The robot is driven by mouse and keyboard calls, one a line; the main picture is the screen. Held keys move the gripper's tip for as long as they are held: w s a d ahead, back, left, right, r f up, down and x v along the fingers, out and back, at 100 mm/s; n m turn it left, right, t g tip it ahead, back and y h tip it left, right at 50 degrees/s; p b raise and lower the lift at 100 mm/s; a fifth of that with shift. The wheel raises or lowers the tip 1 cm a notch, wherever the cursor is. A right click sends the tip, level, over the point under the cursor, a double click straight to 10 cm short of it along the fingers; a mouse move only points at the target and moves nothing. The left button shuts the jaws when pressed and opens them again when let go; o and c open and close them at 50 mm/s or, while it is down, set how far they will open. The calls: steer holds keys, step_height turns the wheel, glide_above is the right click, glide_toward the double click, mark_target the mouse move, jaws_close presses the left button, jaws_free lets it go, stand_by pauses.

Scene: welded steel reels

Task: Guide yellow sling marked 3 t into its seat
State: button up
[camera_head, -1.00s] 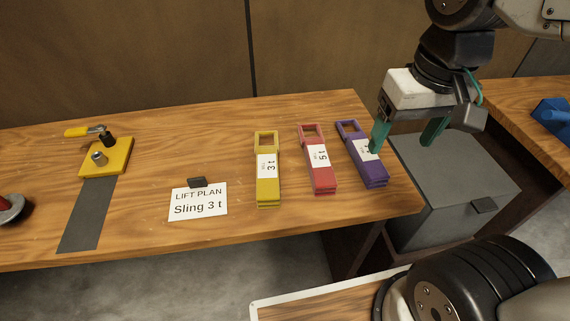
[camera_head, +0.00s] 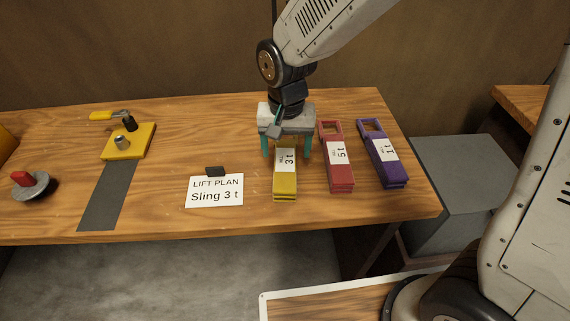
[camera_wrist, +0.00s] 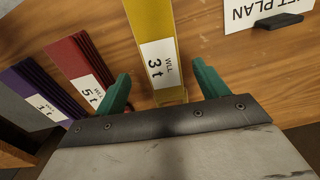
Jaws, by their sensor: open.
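The yellow sling marked 3 t (camera_head: 285,184) lies folded on the wooden table, label up. In the wrist view the yellow sling (camera_wrist: 153,25) runs between my two fingers. My gripper (camera_head: 286,153) is open, with one teal finger on each side of the sling's far end and a gap to each side. It also shows in the wrist view (camera_wrist: 160,90). The sling's end loop is hidden under my gripper in the head view. A yellow plate (camera_head: 128,146) with a metal post, a black knob and a yellow-handled lever stands at the left; it may be the seat.
A red sling marked 5 t (camera_head: 341,177) and a purple sling marked 1 t (camera_head: 390,172) lie to the right. A lift plan card (camera_head: 213,191) reads Sling 3 t. A dark strip (camera_head: 107,197) and a red-topped disc (camera_head: 33,187) are at left. A grey box (camera_head: 455,185) stands beyond the table.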

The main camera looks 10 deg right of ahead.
mark_target(285, 159)
steer(key=f, duration=0.5)
steer(key=shift+w+a+f, duration=0.15)
steer(key=shift+w+f, duration=0.1)
steer(key=c, duration=1.4)
step_height(285, 159, up, 10)
steer(key=shift+r, duration=0.1)
